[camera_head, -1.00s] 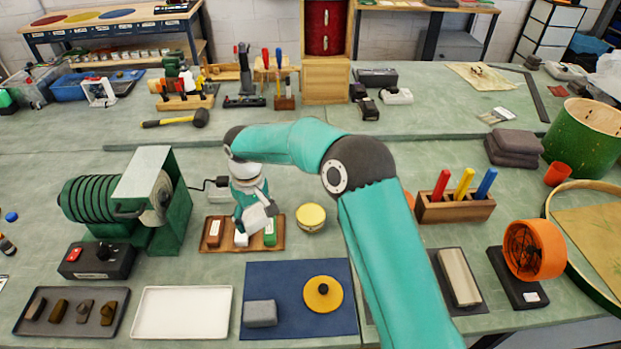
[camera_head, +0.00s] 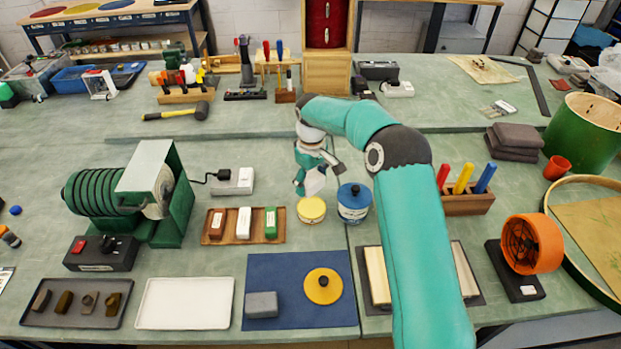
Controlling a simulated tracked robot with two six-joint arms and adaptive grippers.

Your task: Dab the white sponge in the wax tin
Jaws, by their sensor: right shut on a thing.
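The wax tin (camera_head: 312,211) is a low round tin with a pale yellow top, on the bench just right of the small wooden tray. My right gripper (camera_head: 312,188) is just behind and above the tin. It is shut on a pale piece, which I take for the white sponge (camera_head: 316,182); it is small and partly covered by the fingers. I cannot tell whether it touches the tin. My left gripper is not in view.
A blue lidded tin (camera_head: 354,204) stands close right of the wax tin. The wooden tray (camera_head: 229,239) holds brown, white and green blocks. A blue mat (camera_head: 285,316) with a grey block and a yellow disc lies in front. My right arm covers bench space to the right.

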